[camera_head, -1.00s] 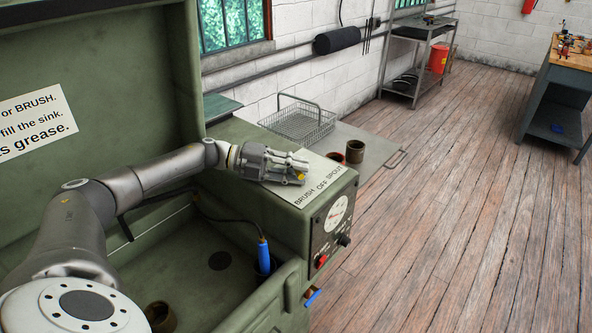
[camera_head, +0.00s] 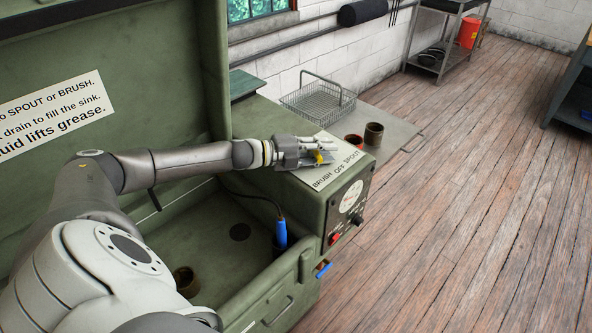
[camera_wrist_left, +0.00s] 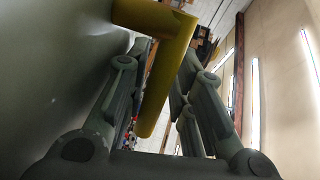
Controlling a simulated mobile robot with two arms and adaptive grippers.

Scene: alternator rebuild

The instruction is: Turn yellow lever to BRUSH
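The yellow lever (camera_head: 319,157) is on top of the green parts washer's side housing, by the white label reading BRUSH, OFF, SPOUT (camera_head: 336,170). My left gripper (camera_head: 325,151) is at the lever, its fingers on either side of it. In the left wrist view the yellow lever (camera_wrist_left: 167,75) runs between the fingers, which stand apart; firm contact is not clear. My fingers hide much of the lever in the head view, so its setting cannot be read. My right gripper is not in view.
The blue-handled brush (camera_head: 281,233) stands in the sink on a black hose. A gauge panel (camera_head: 350,206) is on the housing's front. A wire basket (camera_head: 318,101) and brown cylindrical parts (camera_head: 373,134) sit on the side shelf. The raised green lid (camera_head: 150,70) is behind my arm.

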